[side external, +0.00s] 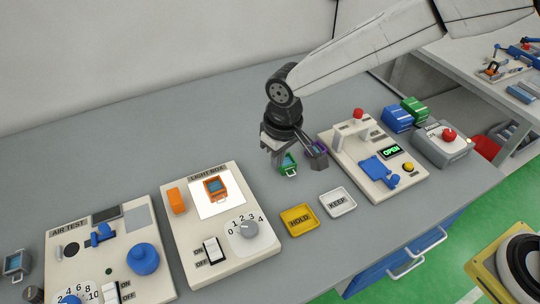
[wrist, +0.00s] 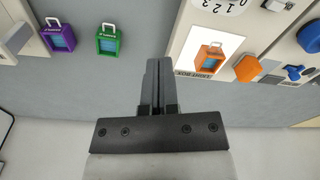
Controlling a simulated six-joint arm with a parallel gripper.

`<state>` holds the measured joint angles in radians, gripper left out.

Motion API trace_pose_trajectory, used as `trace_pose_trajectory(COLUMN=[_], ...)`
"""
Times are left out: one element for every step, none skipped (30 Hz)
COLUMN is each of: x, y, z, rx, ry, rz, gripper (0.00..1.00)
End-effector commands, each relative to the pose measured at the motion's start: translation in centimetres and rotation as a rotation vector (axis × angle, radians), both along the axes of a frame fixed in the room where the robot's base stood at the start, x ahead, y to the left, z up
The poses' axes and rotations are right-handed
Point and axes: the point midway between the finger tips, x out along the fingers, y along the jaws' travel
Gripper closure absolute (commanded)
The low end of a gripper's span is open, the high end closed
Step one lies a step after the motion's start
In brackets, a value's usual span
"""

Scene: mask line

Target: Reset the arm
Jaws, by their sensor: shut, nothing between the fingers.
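My gripper (wrist: 160,88) points down over the grey bench in the wrist view, its two fingers together with nothing between them. In the side external view my gripper (side external: 285,155) hangs above the bench between the light box (side external: 178,233) and the press-like station (side external: 405,180). A green mask-like item (side external: 288,164) and a purple one (side external: 320,147) sit close by it. In the wrist view the green item (wrist: 108,40) and the purple item (wrist: 58,36) are up and left of the fingers, apart from them.
An orange item (side external: 215,188) lies on the light box's lit panel. A yellow HOLD tray (side external: 299,233) and white KEEP tray (side external: 351,212) stand in front. The air test station (side external: 125,285) is at left. Blue and green boxes (side external: 397,119) stand at right. Bench behind the light box is clear.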

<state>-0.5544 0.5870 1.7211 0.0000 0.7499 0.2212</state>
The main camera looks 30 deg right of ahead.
Motion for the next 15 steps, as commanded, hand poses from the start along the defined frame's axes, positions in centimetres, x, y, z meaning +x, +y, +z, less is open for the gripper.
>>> trace_pose_trajectory(x=[-0.1,-0.2,-0.4,-0.5,-0.8,-1.1,-1.4,-1.7,-2.2,-2.6,-3.1,-3.7,-4.2,-4.8,-5.5], y=[-2.2,-3.3,-4.8,-5.9,-6.9,-8.3,-9.4,-10.4,-11.8,-12.8,-13.7,-15.0,-15.9,-16.8,-18.0], z=[0.4,0.6,0.8,0.9,1.0,1.2,1.3,1.4,1.5,1.6,1.7,1.7,1.8,1.8,1.8], rx=[0.003,0.006,0.008,0.010,0.010,0.014,0.014,0.015,0.017,0.018,0.017,0.018,0.019,0.019,0.018], ry=[-0.008,-0.014,-0.020,-0.026,-0.030,-0.038,-0.043,-0.049,-0.055,-0.061,-0.066,-0.074,-0.079,-0.085,-0.091], rz=[-0.025,-0.037,-0.053,-0.066,-0.076,-0.093,-0.105,-0.115,-0.132,-0.144,-0.155,-0.171,-0.183,-0.195,-0.210], gripper=[1.00,1.00,1.00,1.00,1.00,1.00,1.00,1.00,1.00,1.00,1.00,1.00,1.00,1.00,1.00])
